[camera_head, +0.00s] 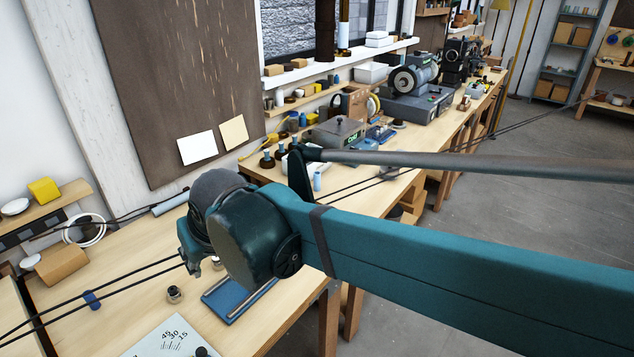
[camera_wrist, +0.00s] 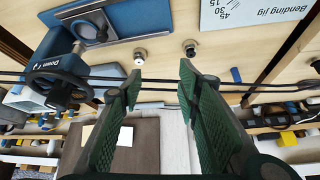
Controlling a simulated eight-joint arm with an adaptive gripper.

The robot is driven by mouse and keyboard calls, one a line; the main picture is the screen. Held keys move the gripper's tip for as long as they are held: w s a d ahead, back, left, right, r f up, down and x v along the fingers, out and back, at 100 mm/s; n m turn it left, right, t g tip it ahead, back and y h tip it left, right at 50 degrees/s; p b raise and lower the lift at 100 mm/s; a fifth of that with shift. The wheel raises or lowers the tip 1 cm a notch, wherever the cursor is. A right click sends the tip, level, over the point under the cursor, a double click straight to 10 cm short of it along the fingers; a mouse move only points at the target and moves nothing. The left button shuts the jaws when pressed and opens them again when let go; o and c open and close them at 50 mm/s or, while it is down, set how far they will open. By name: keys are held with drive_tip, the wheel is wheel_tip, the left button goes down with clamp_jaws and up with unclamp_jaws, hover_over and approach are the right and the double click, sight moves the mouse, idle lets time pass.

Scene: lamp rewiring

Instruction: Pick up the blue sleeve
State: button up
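A small blue sleeve (camera_head: 91,299) lies at the left of the wooden bench, at the black cables. What looks like the same sleeve shows in the wrist view (camera_wrist: 236,75), to the right of my fingers and beside the cables. My gripper (camera_wrist: 160,78) is open. Its two green padded fingers stand well apart with nothing gripped between them, and the cables cross the picture near the fingertips. In the head view my arm hides most of the gripper. The sleeve is clear of both fingers.
A blue plate fixture (camera_head: 238,300) and a small dark fitting (camera_head: 174,294) stand near my wrist. A white bending jig board (camera_head: 165,338) lies at the front. Two black cables (camera_head: 130,279) stretch across the bench. Bare wood surrounds the sleeve.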

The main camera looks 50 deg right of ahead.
drive_tip(key=w+d+r+m+g+h+p, duration=0.1)
drive_tip(key=w+d+m, duration=0.1)
drive_tip(key=w+d, duration=0.35)
drive_tip(key=w+d+r+m+g+h, duration=0.1)
drive_tip(key=w+d+m, duration=0.15)
drive_tip(key=d, duration=0.55)
drive_tip(key=m+g+h+p, duration=0.1)
drive_tip(key=m+g+p, duration=0.25)
drive_tip(key=m, duration=0.55)
hover_over(315, 174)
drive_tip(key=a+b, duration=0.1)
drive_tip(key=a, duration=0.1)
drive_tip(key=f, duration=0.9)
drive_tip(key=shift+s+a, duration=0.15)
drive_tip(key=shift+a, duration=0.05)
drive_tip(key=shift+d+f+m, duration=0.1)
drive_tip(key=shift+d+m, duration=0.15)
drive_tip(key=shift+f, duration=0.1)
drive_tip(key=shift+x, duration=1.2)
drive_tip(key=shift+s+b, duration=0.1)
drive_tip(key=shift+b, duration=0.2)
